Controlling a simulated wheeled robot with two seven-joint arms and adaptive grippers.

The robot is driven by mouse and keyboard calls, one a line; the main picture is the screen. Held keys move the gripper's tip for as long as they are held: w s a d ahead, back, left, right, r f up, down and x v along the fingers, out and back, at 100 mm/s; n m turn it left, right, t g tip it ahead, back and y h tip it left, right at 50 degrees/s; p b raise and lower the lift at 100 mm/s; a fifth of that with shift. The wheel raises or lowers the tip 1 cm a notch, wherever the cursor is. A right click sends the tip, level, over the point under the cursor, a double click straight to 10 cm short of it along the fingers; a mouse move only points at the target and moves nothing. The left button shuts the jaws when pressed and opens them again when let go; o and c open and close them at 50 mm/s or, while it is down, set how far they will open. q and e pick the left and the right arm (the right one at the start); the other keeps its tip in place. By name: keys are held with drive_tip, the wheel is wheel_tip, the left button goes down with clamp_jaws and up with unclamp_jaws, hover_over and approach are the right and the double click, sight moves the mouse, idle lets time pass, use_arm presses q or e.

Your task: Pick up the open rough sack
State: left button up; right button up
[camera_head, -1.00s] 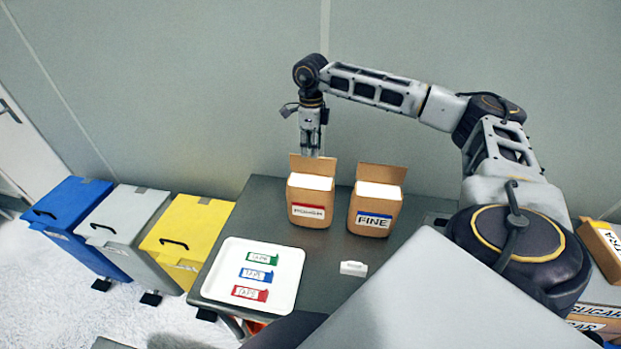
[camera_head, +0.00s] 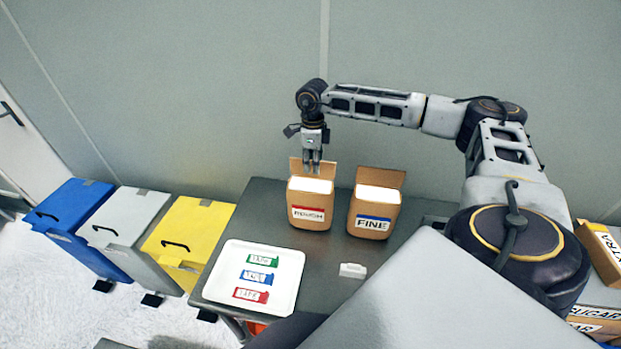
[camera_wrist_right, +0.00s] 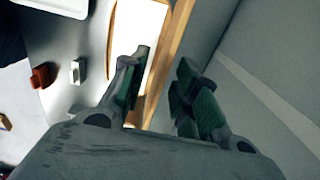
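The open rough sack (camera_head: 311,222), a brown box-like sack with a red-edged ROUGH label, stands upright on the dark table. White powder fills its mouth, and its back flap stands up. My right gripper (camera_head: 312,168) points down at the sack's back edge, fingers at the flap. In the right wrist view the two fingers (camera_wrist_right: 164,75) are apart, with the sack's brown edge (camera_wrist_right: 172,50) between them. I cannot tell whether either finger touches it. My left gripper is not in view.
The similar FINE sack (camera_head: 377,208) stands close on the right. A white tray (camera_head: 222,291) with green, blue and red labelled pieces lies front left. A small white block (camera_head: 352,270) lies nearby. Blue, grey and yellow bins (camera_head: 188,240) stand left; the wall is behind.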

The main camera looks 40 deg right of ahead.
drive_tip(key=shift+f, duration=0.5)
clamp_jaws()
idle(0.4)
drive_tip(key=shift+w+r, duration=0.1)
drive_tip(key=shift+r, duration=0.05)
